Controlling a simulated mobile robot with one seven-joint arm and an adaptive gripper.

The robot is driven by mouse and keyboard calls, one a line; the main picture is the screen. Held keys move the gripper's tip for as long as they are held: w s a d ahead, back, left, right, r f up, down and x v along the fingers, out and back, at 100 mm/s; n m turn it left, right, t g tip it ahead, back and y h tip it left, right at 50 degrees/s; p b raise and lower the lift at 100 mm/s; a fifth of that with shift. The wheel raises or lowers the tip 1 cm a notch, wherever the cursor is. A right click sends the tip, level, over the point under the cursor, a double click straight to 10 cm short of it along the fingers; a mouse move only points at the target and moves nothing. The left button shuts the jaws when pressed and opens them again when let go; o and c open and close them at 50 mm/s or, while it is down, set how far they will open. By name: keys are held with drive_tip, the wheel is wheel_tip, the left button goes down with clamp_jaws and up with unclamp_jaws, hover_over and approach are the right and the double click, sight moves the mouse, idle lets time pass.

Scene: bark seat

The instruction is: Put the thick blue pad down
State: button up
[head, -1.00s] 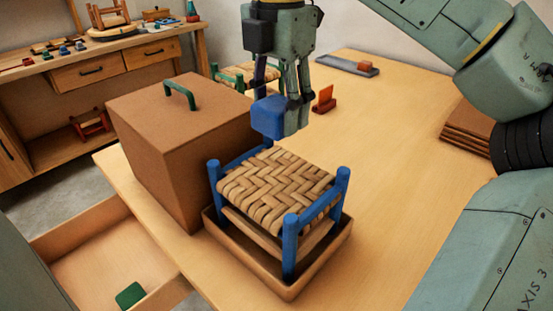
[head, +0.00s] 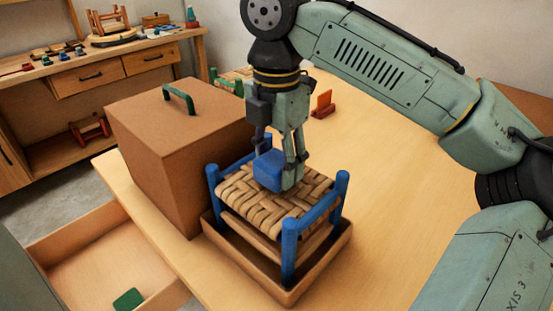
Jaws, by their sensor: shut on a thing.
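The thick blue pad (head: 268,170) is a chunky block with rounded edges. My gripper (head: 280,172) points down and is shut on it. The pad is over the woven bark seat (head: 262,211) of a small stool with blue posts (head: 289,252). It overlaps the far part of the weave in the picture. I cannot tell whether its underside touches the seat. The stool stands upright in a shallow brown tray (head: 275,290) on the table.
A large brown box (head: 165,130) with a green handle (head: 180,95) stands close at the stool's left. Behind are an orange piece in a holder (head: 322,104) and a partly hidden green stool (head: 230,82). An open drawer (head: 85,245) holds a green pad (head: 128,299). The table's right side (head: 400,190) is clear.

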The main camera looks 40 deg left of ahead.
sight(277, 159)
drive_tip(key=shift+f, duration=0.15)
drive_tip(key=o, duration=0.9)
wheel_tip(277, 159, up, 12)
drive_tip(key=shift+r+p, duration=0.2)
drive_tip(key=shift+p, duration=0.25)
